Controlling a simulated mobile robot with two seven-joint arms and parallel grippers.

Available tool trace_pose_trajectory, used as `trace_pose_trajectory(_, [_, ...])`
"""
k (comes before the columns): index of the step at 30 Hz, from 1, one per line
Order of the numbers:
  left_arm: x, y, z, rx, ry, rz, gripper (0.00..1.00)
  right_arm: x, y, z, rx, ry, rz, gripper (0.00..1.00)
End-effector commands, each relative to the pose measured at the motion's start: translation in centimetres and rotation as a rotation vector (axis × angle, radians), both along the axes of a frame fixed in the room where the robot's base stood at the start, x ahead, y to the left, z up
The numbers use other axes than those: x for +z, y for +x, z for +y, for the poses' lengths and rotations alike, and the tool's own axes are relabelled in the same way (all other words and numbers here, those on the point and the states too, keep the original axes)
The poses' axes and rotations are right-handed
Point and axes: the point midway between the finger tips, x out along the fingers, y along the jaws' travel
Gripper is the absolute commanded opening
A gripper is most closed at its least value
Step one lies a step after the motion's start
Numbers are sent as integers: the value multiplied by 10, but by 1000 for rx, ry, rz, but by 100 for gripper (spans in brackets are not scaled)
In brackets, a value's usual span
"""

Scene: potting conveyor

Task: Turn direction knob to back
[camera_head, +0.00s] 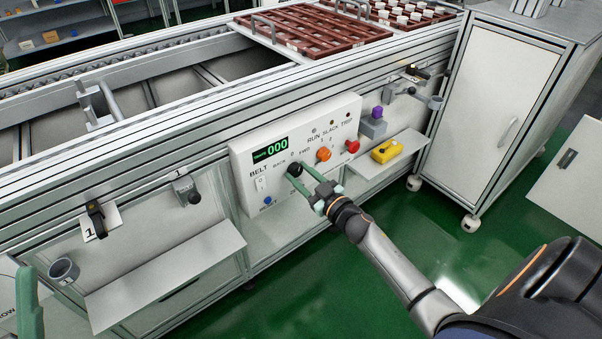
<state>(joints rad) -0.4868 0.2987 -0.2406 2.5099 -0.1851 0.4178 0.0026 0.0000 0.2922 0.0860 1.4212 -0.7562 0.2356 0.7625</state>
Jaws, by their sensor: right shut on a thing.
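The control panel (245,165) is a white box on the side of the conveyor, with a green-lit display reading 000. The black direction knob (294,168) sits below the BACK, 0 and FWD labels. My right gripper (298,173) is shut on this knob, with one green finger on either side. The fingers partly hide the knob, and I cannot tell which label it points to. A green finger of what looks like my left gripper (30,305) shows at the lower left edge, away from the panel. Its other finger is not visible.
The panel also has a white belt switch (260,184), a blue reset button (267,201), an orange knob (323,154) and a red button (352,146). Shelves (170,275) jut out below. A yellow pendant (386,151) lies right of the panel, near a white cabinet (490,100).

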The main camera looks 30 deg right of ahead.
Motion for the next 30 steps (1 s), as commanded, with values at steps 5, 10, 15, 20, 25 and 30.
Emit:
trace_pose_trajectory(5, [2,0,0,3,2,-2,50,0,0,0,0,-166,-12,0])
trace_pose_trajectory(10, [2,0,1,4,3,-1,50,0,0,0,0,-327,-25,0])
trace_pose_trajectory(15, [1,0,1,4,4,1,50,-1,0,0,0,-489,-37,0])
trace_pose_trajectory(20, [-1,0,1,3,4,2,50,-1,0,0,0,-640,-49,0])
trace_pose_trajectory(25, [-3,0,0,0,6,6,50,-1,0,0,0,-793,-61,0])
trace_pose_trajectory(30, [-6,1,0,-2,4,10,50,-1,0,0,0,-919,-71,0])
